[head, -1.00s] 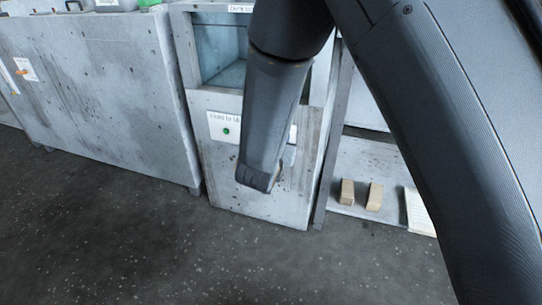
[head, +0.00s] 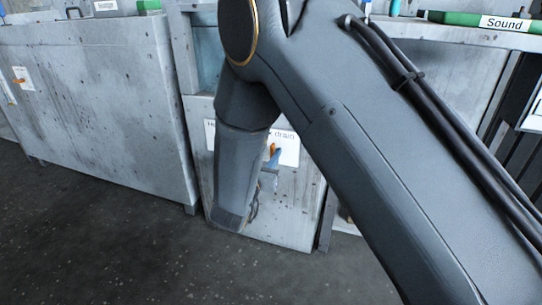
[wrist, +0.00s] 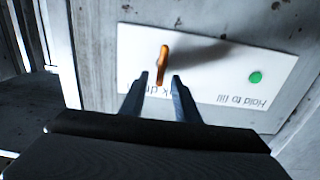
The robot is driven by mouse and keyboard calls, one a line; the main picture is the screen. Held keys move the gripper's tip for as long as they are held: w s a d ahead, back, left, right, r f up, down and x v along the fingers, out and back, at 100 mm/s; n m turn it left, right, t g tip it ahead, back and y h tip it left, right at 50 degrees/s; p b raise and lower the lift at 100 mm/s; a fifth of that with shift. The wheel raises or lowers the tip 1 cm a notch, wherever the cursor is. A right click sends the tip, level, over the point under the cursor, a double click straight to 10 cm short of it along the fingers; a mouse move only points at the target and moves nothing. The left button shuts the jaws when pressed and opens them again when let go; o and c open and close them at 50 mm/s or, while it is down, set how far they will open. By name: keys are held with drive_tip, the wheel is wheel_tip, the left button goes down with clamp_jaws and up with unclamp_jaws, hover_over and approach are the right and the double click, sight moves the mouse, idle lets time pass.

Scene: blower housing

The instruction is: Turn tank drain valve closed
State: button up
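The tank drain valve handle (wrist: 164,60) is a small orange lever on a white label plate (wrist: 215,62) on a grey panel. In the wrist view the plate is upside down and the lever points roughly up and down the picture. My gripper (wrist: 160,77) is open, and its two dark fingertips are either side of the lever's lower end. I cannot tell whether they touch it. In the head view the orange lever (head: 272,149) shows just above my gripper (head: 273,162), beside the word "drain". My arm hides part of the plate there.
A green button (wrist: 255,77) marked "Hold to fill" is on the same plate. A large grey cabinet (head: 100,110) with another orange lever (head: 19,81) stands left. The floor in front is clear.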

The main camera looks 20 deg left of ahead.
drive_tip(key=shift+w, duration=0.7)
clamp_jaws()
